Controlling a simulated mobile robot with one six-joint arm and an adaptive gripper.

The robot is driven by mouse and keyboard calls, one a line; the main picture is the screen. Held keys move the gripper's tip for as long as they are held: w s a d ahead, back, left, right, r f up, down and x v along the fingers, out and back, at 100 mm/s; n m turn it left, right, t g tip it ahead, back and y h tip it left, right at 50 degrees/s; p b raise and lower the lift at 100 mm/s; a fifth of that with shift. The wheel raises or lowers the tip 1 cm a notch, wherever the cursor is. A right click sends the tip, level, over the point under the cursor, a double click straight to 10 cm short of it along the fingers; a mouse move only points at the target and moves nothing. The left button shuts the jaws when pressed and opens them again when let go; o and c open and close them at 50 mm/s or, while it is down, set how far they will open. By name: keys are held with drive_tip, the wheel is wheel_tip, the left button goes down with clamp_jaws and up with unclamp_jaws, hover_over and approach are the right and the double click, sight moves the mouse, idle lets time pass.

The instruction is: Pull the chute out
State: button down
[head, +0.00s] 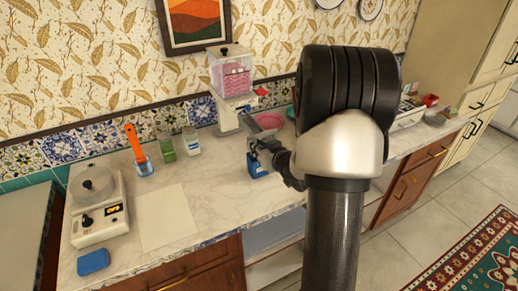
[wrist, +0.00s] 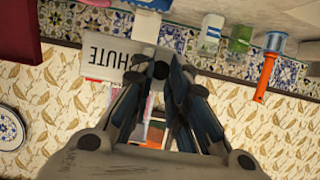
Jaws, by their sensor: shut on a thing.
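The dispenser (head: 232,80) stands at the back of the counter, with a clear hopper of pink pieces on a white body. A grey chute (head: 268,121) sticks out at its lower right, just above my gripper (head: 259,150). In the wrist view a pale plate lettered "HUTE" (wrist: 105,60) lies against the fingers, its first letter out of sight. My gripper (wrist: 163,72) is shut on the chute at this plate's edge. The exact contact is partly hidden by the fingers.
A pink bowl (head: 269,121) is close behind. Left are glasses (head: 190,140), an orange-handled tool (head: 134,145), a scale (head: 97,205) and a blue sponge (head: 93,262). A paper sheet (head: 167,216) lies on the counter.

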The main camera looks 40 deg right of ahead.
drive_tip(key=c, duration=1.5)
unclamp_jaws()
drive_tip(key=shift+s, duration=0.1)
drive_tip(key=v, duration=1.2)
